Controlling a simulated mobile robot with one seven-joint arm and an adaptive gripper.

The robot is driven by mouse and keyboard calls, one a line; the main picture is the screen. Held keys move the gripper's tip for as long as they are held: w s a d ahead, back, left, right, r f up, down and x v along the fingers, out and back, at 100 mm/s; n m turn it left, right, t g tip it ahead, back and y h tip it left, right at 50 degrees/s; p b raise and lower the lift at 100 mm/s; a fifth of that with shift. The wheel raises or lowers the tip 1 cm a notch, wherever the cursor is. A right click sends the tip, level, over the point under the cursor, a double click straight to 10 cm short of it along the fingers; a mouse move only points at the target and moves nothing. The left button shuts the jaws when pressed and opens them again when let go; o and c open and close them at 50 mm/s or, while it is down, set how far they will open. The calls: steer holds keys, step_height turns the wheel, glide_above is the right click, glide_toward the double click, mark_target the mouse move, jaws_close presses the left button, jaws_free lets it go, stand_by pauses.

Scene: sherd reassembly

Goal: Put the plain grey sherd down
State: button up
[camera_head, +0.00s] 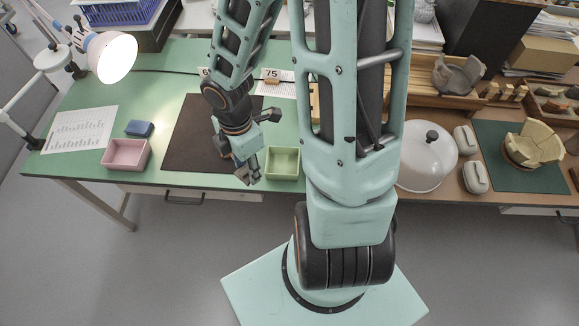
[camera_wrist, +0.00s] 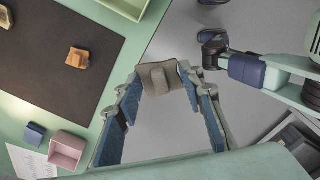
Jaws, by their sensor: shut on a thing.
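The plain grey sherd (camera_wrist: 158,78) is between the fingertips of my gripper (camera_wrist: 161,80) in the wrist view. It is a flat grey-brown piece with a raised lump on it. The jaws are shut on it, with blue pads along both fingers. In the head view my gripper (camera_head: 248,172) hangs near the front edge of the green table (camera_head: 80,165), between the dark mat and the green tray. In the wrist view the sherd shows against the floor, clear of the mat. In the head view I cannot make out the sherd clearly.
The dark mat (camera_head: 190,135) bears an orange-brown sherd (camera_wrist: 77,59) and a tan sherd (camera_wrist: 72,21). A green tray (camera_head: 283,163) stands right of my gripper. A pink tray (camera_head: 126,154) and blue block (camera_head: 140,128) stand left. A white dome (camera_head: 427,155) stands farther right.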

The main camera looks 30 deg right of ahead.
steer(key=w+d+f, duration=0.3)
steer(key=d+f, duration=0.1)
steer(key=d, duration=0.4)
glide_above(284, 166)
steer(key=f, duration=0.5)
steer(key=shift+s+a, duration=0.15)
steer(key=shift+a, duration=0.25)
steer(key=shift+w+d+f+b, duration=0.1)
steer(key=shift+d+f+b, duration=0.15)
steer(key=shift+f, duration=0.8)
steer(key=shift+w+d+f+b, duration=0.15)
steer(key=shift+f+b, duration=0.1)
steer(key=shift+f, duration=0.75)
steer(key=shift+s, duration=0.1)
steer(key=shift+f+b, duration=0.5)
steer(key=shift+f, duration=0.05)
steer(key=o, duration=0.9)
steer(key=shift+r, duration=0.2)
